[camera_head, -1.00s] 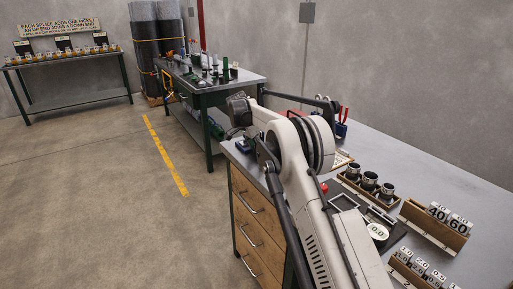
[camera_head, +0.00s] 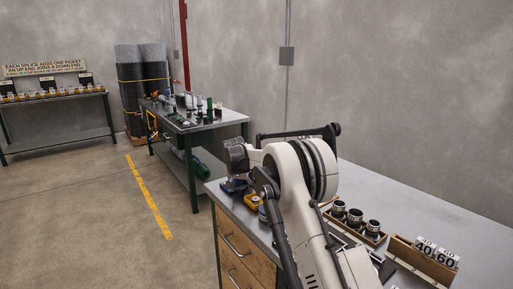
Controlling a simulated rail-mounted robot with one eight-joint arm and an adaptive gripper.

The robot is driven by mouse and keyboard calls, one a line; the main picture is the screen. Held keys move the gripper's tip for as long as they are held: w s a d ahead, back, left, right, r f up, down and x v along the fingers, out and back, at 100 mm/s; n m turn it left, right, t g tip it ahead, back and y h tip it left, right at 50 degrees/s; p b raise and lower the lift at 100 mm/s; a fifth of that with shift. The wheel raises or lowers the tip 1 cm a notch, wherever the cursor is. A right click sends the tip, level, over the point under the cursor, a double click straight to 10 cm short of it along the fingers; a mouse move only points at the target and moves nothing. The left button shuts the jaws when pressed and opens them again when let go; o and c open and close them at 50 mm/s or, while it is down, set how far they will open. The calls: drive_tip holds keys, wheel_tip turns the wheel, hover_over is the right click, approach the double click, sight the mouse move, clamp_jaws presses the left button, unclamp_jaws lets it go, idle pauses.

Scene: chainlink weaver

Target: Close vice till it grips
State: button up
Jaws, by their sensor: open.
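A small blue object (camera_head: 233,186) sits at the far left corner of the near workbench, partly behind my arm. It may be the vice, but it is too small and too covered to tell its jaws or handle. My arm rises from the bottom of the view and bends left over that corner. I cannot make out my gripper's fingers; they are out of sight beyond or behind the arm links.
A yellow item (camera_head: 254,201) lies near the blue object. On the near workbench (camera_head: 405,210) stand a wooden tray with dark cylinders (camera_head: 355,216) and a rack with number blocks (camera_head: 425,262). A green-legged bench (camera_head: 232,117) with tools stands beyond, across a floor gap.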

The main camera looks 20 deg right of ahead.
drive_tip(key=n+y+p, duration=0.1)
drive_tip(key=n, duration=0.3)
drive_tip(key=shift+d+y, duration=0.1)
drive_tip(key=shift+y, duration=0.2)
drive_tip(key=n+y+p, duration=0.1)
drive_tip(key=n, duration=0.2)
drive_tip(key=shift+r+p, duration=0.1)
drive_tip(key=shift+p, duration=0.25)
drive_tip(key=n+y+p, duration=0.1)
drive_tip(key=n+p, duration=0.1)
drive_tip(key=n, duration=0.1)
drive_tip(key=n+y+p, duration=0.1)
drive_tip(key=n+p, duration=0.1)
drive_tip(key=n, duration=0.1)
drive_tip(key=shift+d+g, duration=0.15)
drive_tip(key=shift+g, duration=0.25)
drive_tip(key=shift+r, duration=0.3)
drive_tip(key=b+v, duration=0.1)
drive_tip(key=v, duration=1.3)
drive_tip(key=s+a+r+m+t, duration=0.1)
drive_tip(key=s+a+r+m, duration=0.1)
drive_tip(key=s+r, duration=1)
drive_tip(key=shift+s+h, duration=0.3)
drive_tip(key=shift+s, duration=1.2)
drive_tip(key=shift+w, duration=0.1)
